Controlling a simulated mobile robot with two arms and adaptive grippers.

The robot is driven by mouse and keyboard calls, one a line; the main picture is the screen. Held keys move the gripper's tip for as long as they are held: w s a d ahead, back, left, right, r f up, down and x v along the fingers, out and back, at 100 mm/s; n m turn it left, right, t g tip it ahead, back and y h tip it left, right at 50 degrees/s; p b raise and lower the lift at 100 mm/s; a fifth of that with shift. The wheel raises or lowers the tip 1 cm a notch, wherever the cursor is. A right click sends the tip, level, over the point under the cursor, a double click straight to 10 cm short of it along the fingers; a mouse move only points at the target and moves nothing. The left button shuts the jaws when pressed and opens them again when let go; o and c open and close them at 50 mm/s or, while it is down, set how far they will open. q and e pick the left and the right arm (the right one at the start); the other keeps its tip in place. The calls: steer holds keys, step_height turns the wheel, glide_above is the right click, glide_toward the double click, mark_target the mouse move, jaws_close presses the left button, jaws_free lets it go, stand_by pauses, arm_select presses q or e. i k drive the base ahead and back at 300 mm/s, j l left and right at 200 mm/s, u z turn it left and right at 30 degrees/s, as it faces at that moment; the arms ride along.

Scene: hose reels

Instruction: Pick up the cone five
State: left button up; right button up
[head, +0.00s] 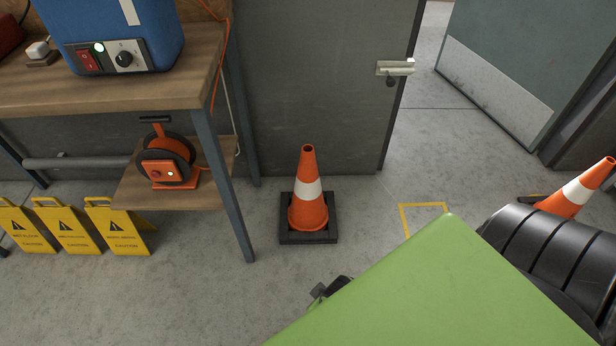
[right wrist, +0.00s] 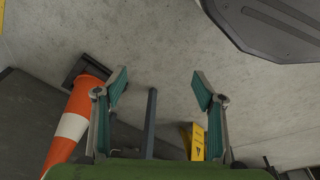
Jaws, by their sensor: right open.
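An orange cone (head: 308,190) with a white band stands upright on a black square base on the floor, between the workbench and the grey door. A second such cone (head: 577,192) is at the right edge, partly hidden by my arm. No number shows on either. My right gripper (right wrist: 160,82) is open, with nothing between its teal-padded fingers. In the head view, only a dark bit of that gripper (head: 332,289) shows past my green arm panel. My left gripper is not in view.
A workbench (head: 110,95) with a blue box (head: 115,30) stands at left; an orange cable reel (head: 167,160) sits on its lower shelf. Yellow caution signs (head: 120,228) stand below. A yellow floor marking (head: 423,206) lies right of the middle cone. The front floor is clear.

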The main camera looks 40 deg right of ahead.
mark_target(567, 202)
steer(key=z, duration=3)
steer(key=u, duration=0.45)
steer(key=j+u, duration=0.1)
steer(key=u, duration=0.4)
steer(key=i+u, duration=0.1)
steer(key=u, duration=0.35)
steer(key=j+u, duration=0.1)
steer(key=u, duration=0.4)
steer(key=z, duration=1.95)
